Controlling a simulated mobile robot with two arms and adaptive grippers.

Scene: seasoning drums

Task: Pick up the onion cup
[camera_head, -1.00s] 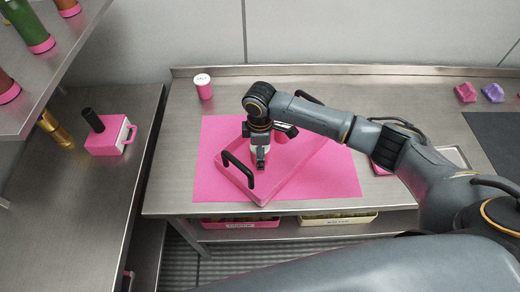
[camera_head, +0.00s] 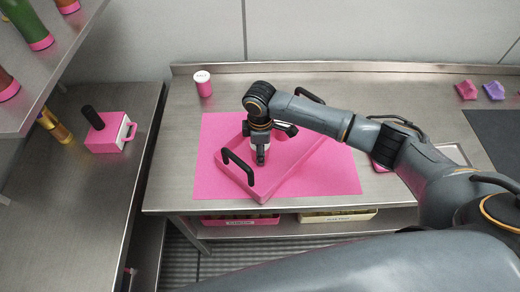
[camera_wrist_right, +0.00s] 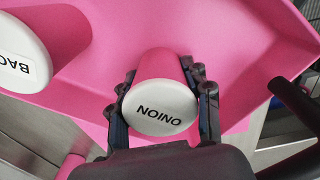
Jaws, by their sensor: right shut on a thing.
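The onion cup (camera_wrist_right: 160,106) is pink with a white lid reading ONION, shown upside down in the right wrist view. My right gripper (camera_wrist_right: 162,110) is shut on it, with one black finger on each side. In the head view my right gripper (camera_head: 261,154) points down over the pink tray (camera_head: 237,176), and the arm mostly hides the cup there. In the right wrist view the cup is over the tray floor; I cannot tell whether it touches it. My left gripper is not in view.
A second pink cup with a white lid starting BAC (camera_wrist_right: 30,55) stands beside the onion cup. The tray has black handles (camera_head: 238,168) and lies on a pink mat (camera_head: 340,178). A salt cup (camera_head: 203,84) stands behind left. The counter's left part is clear.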

